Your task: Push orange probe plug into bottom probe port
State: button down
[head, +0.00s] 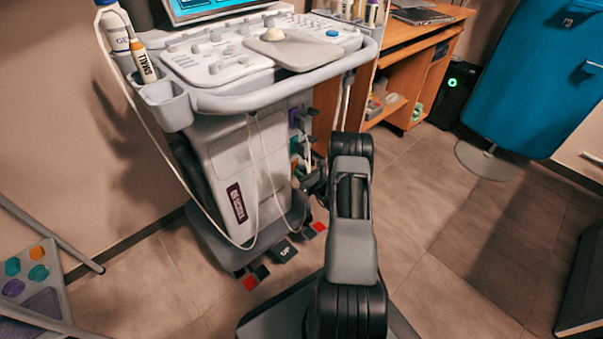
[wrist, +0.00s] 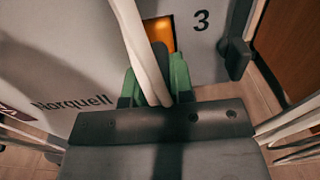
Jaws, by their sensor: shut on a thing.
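In the wrist view, my gripper (wrist: 156,82) has green fingers close together, pointing at the grey side panel of the ultrasound cart. The orange probe plug (wrist: 159,33) shows just beyond the fingertips, as an orange patch in a dark-edged square spot beside the printed "3". A pale cable crosses in front of the fingers and hides part of the plug. I cannot tell how deep the plug sits in the port. In the head view, the cart (head: 225,165) stands left of my arm, and the fingers and orange plug cannot be made out.
A black latch (wrist: 236,58) sticks out right of the "3". White cables (wrist: 292,135) hang at the sides. In the head view, a wooden desk (head: 405,50) stands behind, a blue chair (head: 540,80) is at right, and foot pedals (head: 284,250) lie by the cart.

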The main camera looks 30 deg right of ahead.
dwell(0.4)
jog(key=c, duration=0.9)
grip_release()
jog(key=shift+f, duration=0.1)
jog(key=shift+a, duration=0.25)
jog(key=shift+c, duration=0.7)
jog(key=shift+o, duration=0.3)
jog(key=shift+s+d+f, duration=0.1)
jog(key=shift+s, duration=0.2)
